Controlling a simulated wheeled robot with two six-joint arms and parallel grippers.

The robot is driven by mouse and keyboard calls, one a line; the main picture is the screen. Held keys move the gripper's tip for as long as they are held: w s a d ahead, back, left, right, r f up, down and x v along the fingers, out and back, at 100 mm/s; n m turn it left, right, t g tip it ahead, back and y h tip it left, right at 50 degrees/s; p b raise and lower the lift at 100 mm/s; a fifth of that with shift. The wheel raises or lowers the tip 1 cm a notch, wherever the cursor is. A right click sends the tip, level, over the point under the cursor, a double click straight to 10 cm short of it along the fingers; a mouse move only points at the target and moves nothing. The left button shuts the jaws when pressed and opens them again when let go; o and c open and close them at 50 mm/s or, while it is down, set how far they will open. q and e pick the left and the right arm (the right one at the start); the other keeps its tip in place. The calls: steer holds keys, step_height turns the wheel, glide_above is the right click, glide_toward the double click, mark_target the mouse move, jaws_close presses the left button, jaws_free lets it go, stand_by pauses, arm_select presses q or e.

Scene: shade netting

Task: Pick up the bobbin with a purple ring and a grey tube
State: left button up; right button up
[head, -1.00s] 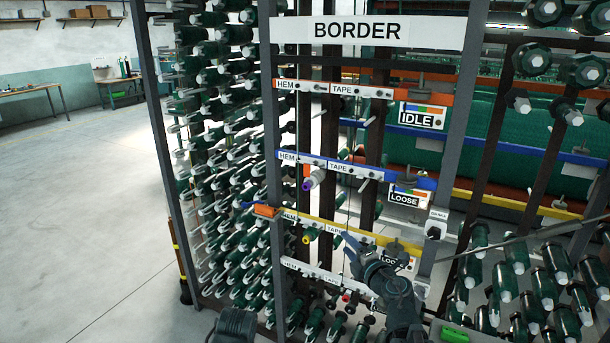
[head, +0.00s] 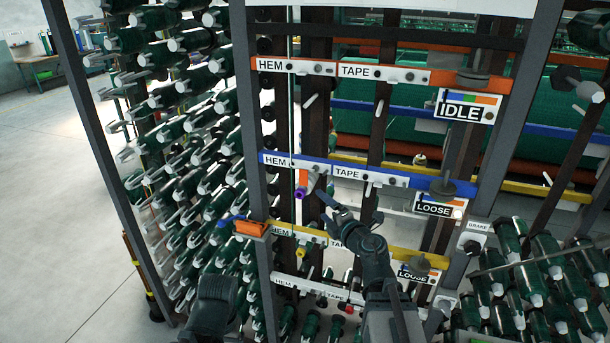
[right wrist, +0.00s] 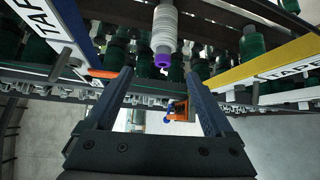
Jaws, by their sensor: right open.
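The bobbin with the purple ring and pale grey tube (head: 300,193) sticks out from the frame just below the blue HEM/TAPE bar, an orange piece beside it. In the right wrist view the bobbin (right wrist: 164,35) hangs at top centre, its purple end towards me. My right gripper (head: 329,207) is open and empty, a little right of and below the bobbin in the head view. In the right wrist view its two fingers (right wrist: 160,78) stand apart, with the bobbin beyond them, apart from both.
A yellow bar (head: 392,252) runs below, with a yellow-ended bobbin (head: 301,252) under it. An orange block (head: 251,228) with a blue part juts out at its left end. A dark upright (head: 247,110) and packed green bobbins (head: 165,100) stand left. Open floor lies farther left.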

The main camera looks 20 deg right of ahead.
steer(key=b, duration=0.1)
glide_toward(305, 187)
steer(key=x, duration=0.5)
steer(key=shift+w+a+f, duration=0.1)
steer(key=shift+w+f, duration=0.05)
steer(key=shift+f, duration=0.05)
steer(key=x, duration=0.1)
steer(key=b+x, duration=0.1)
steer(key=x, duration=0.3)
steer(key=shift+w+d+f, duration=0.15)
steer(key=shift+d+f, duration=0.05)
steer(key=shift+f, duration=0.1)
steer(key=shift+c, duration=0.6)
jaws_close()
